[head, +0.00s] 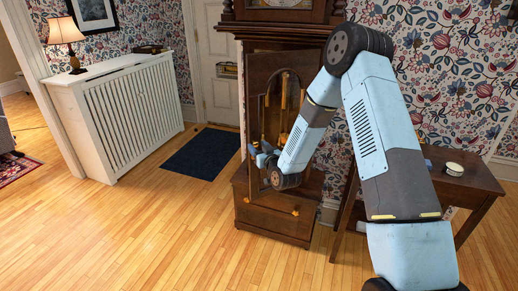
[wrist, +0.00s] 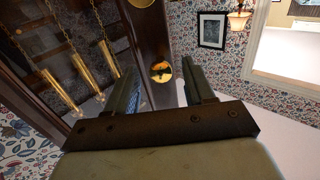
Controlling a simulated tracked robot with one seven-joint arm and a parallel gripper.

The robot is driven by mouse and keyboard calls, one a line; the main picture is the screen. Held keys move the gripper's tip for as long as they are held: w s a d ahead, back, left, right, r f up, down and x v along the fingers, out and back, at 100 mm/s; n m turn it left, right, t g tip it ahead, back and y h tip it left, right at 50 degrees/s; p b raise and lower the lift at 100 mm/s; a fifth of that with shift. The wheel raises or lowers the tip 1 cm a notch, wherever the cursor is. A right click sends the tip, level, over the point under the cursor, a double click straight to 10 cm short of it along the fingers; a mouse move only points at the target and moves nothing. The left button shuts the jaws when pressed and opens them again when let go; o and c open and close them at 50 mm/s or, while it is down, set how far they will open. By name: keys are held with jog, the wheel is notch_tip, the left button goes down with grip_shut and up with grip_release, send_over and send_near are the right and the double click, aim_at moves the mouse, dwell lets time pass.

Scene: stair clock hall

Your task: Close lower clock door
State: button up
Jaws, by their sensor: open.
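The tall wooden clock (head: 270,215) stands at the middle of the head view. Its lower door (head: 266,120) has a dark wooden frame with an arched top. It appears to stand ajar, but my arm hides part of it. Brass weights (head: 283,95) hang inside; the wrist view shows them on chains (wrist: 90,75) at left. My gripper (head: 264,158) is at the door's left side, low down. In the wrist view my gripper (wrist: 163,85) is open, with a dark wooden upright and a round brass fitting (wrist: 161,71) showing between the fingers. Whether they touch is unclear.
A wooden side table (head: 462,180) with a tape-like roll stands right of the clock. A white radiator cover (head: 125,115) with a lamp (head: 66,35) stands at left. A dark mat (head: 203,152) lies before the white door. The wooden floor in front is clear.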

grip_shut()
dwell(0.5)
